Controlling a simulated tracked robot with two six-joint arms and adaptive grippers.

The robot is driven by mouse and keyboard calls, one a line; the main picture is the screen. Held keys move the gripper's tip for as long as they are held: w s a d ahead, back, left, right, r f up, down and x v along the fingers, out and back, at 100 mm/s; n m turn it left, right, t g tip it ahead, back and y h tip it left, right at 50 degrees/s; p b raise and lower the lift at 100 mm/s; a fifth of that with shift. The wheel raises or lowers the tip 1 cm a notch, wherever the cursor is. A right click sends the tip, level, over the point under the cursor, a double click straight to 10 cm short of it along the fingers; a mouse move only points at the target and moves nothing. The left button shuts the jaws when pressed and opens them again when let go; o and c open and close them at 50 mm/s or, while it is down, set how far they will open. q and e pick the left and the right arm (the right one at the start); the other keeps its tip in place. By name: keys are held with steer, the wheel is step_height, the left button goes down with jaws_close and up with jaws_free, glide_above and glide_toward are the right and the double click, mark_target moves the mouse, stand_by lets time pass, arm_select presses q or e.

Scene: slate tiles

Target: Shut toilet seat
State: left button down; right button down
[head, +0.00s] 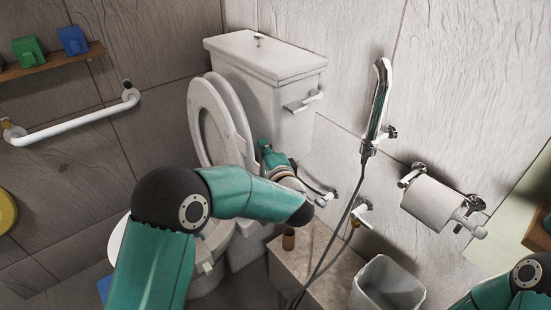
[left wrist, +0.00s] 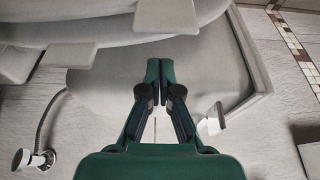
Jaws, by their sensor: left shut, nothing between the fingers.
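The white toilet seat (head: 213,118) stands raised, with the lid (head: 232,98) upright behind it, in front of the tank (head: 268,110). In the left wrist view, pale curved edges, likely the seat and lid (left wrist: 90,30), cross the upper left, with the tank (left wrist: 100,90) beyond the fingers. My left gripper (head: 263,146) is at the right side of the raised seat, close to the tank. In the left wrist view its fingers (left wrist: 160,68) are together and empty. I cannot tell whether it touches the lid. My left forearm hides part of the bowl. My right gripper is out of view.
A hand shower (head: 377,105) with a hanging hose, a paper roll (head: 433,203) and a bin (head: 388,288) are at the right. A brown cup (head: 289,239) stands on a low ledge beside the toilet. A grab bar (head: 75,121) and shelf (head: 50,63) are on the left wall.

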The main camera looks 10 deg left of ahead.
arm_select(q)
steer(key=shift+s+a+r+b, duration=0.1)
steer(key=shift+s+a+b, duration=0.05)
steer(key=shift+s+a, duration=0.45)
steer(key=shift+s+a+b, duration=0.15)
steer(key=shift+s+a, duration=0.2)
steer(key=shift+s, duration=0.45)
